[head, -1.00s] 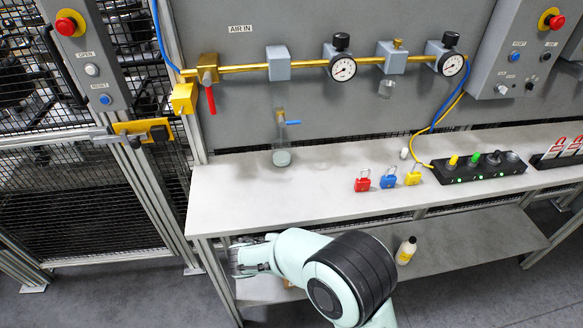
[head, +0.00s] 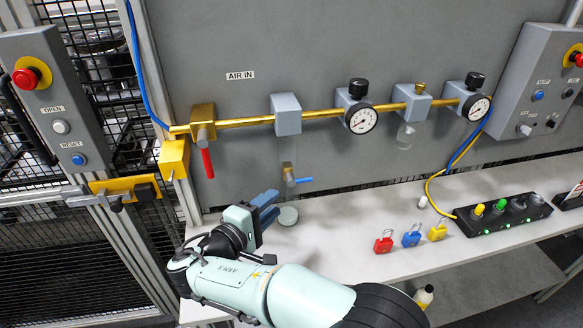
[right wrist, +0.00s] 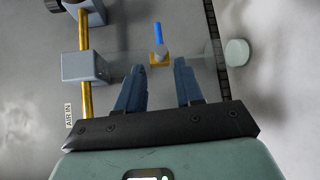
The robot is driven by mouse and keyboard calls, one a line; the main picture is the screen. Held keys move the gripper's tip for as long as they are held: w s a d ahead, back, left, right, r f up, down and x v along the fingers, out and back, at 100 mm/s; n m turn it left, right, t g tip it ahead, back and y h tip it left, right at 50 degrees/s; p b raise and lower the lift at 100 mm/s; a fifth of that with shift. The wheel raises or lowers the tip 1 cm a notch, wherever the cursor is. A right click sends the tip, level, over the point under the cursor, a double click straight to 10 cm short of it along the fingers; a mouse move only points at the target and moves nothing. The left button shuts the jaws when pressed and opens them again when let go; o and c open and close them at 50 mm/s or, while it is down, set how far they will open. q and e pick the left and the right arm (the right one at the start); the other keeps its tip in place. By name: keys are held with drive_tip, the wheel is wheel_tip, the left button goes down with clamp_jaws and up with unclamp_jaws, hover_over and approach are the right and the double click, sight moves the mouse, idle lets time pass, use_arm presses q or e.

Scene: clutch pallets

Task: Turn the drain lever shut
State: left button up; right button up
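The drain lever is a small blue handle (head: 303,180) on a brass valve (head: 288,170) under the first grey block of the air line. In the head view the handle points right, roughly level. In the right wrist view the blue handle (right wrist: 157,29) and its brass valve (right wrist: 159,55) lie beyond my fingertips. My right gripper (head: 271,205) is just left of and below the valve, apart from it. In the right wrist view the right gripper (right wrist: 157,68) is open and empty, its two blue fingers spread. My left gripper is not in view.
A brass pipe (head: 330,113) runs above with gauges and a red-handled valve (head: 206,160) at left. A clear bowl and a round pale disc (head: 288,216) sit below the valve. Padlocks (head: 411,238) and a black button strip (head: 500,224) are on the bench.

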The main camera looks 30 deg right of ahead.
sight(301, 182)
drive_tip(key=x, duration=0.4)
drive_tip(key=p+x, duration=0.1)
drive_tip(key=x, duration=0.6)
drive_tip(key=shift+s+d+r, duration=0.1)
drive_tip(key=shift+d+r, duration=0.05)
drive_tip(key=shift+d, duration=0.4)
drive_tip(key=shift+w+d, duration=0.35)
drive_tip(key=shift+d, duration=0.15)
clamp_jaws()
